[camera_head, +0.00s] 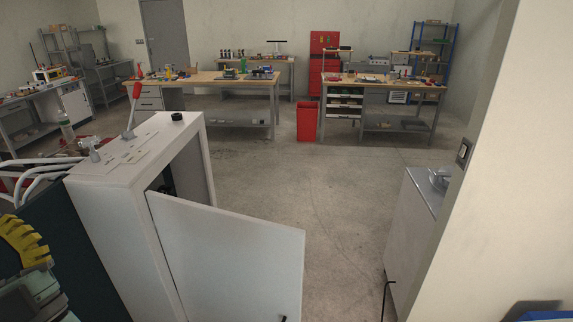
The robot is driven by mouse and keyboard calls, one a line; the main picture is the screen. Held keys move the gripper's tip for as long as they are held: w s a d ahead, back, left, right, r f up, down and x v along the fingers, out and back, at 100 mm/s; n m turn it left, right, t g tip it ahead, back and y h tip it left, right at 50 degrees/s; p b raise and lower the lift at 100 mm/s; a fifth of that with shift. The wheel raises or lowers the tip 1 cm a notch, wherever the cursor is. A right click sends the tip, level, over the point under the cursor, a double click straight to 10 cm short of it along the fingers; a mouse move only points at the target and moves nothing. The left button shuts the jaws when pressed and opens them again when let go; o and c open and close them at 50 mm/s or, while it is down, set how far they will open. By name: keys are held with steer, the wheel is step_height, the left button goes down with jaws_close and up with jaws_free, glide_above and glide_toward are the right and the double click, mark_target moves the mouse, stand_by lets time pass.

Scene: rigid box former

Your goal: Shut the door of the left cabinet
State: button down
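The left cabinet (115,235) is a pale grey box at the lower left, with a red-tipped lever and a black knob on its top. Its door (235,250) stands open, swung out toward the lower middle of the view. A dark gap into the cabinet shows behind the door's upper left edge. A small dark piece, perhaps a handle, shows at the bottom of the door near the frame edge. The lower part of the door is cut off by the frame. I cannot make out my gripper in this view.
A second pale cabinet (407,240) with a metal top stands at the right, beside a pale wall (500,200). Bare concrete floor (330,210) lies between the cabinets. A red bin (307,121) and workbenches stand at the back. Yellow and dark equipment fills the lower left corner.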

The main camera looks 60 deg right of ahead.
steer(key=d+f+m+g+h+b, duration=0.25)
steer(key=d+f+b, duration=0.2)
steer(key=f, duration=0.35)
steer(key=d+f+m+g+h+b, duration=0.1)
steer(key=d+f+g+h+b, duration=0.25)
steer(key=f+b, duration=0.3)
steer(key=m+g+h+b, duration=0.6)
steer(key=m+g+b, duration=0.6)
steer(key=g+b, duration=1.25)
glide_toward(288, 311)
steer(key=d+t+b, duration=0.1)
steer(key=d+b, duration=0.1)
steer(key=b, duration=0.1)
steer(key=s+d+t+b, duration=0.1)
steer(key=d+b, duration=0.1)
steer(key=b, duration=0.1)
steer(key=d+t+b, duration=0.2)
steer(key=b, duration=0.1)
steer(key=shift+s+d+r+b, duration=0.1)
steer(key=shift+s+d+b, duration=0.2)
steer(key=shift+s+d, duration=0.1)
steer(key=shift+w+d, duration=0.15)
steer(key=shift+d, duration=0.55)
steer(key=shift+d+t, duration=0.1)
steer(key=shift+t, duration=0.15)
